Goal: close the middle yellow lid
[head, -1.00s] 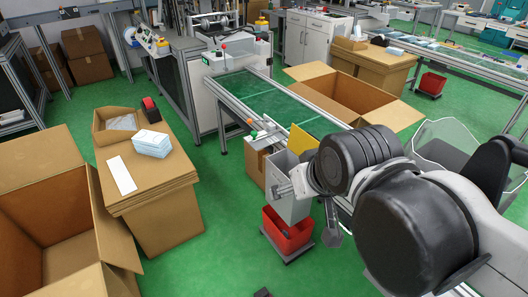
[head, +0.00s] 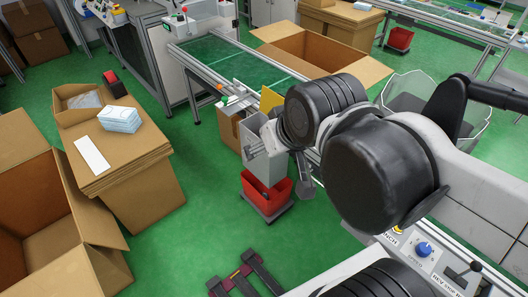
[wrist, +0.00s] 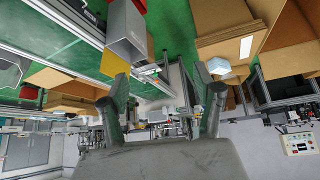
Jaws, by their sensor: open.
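A yellow panel (head: 271,98) stands upright behind the open top of a grey box-shaped bin (head: 268,165) in the head view. I see no other yellow lid clearly, so I cannot tell whether this is the middle one. In the head view my arm covers the area right of the bin, and part of my gripper (head: 304,180) shows beside the bin's right side. In the wrist view my gripper (wrist: 162,82) has its two fingers wide apart with nothing between them. The grey bin (wrist: 124,25) is beyond the fingers, up and left, apart from them.
A red crate (head: 266,192) is below the grey bin. A green conveyor (head: 240,68) runs behind it, with a large open carton (head: 320,55) alongside. A control panel (head: 430,255) is at lower right. Green floor (head: 195,235) is clear left of the bin.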

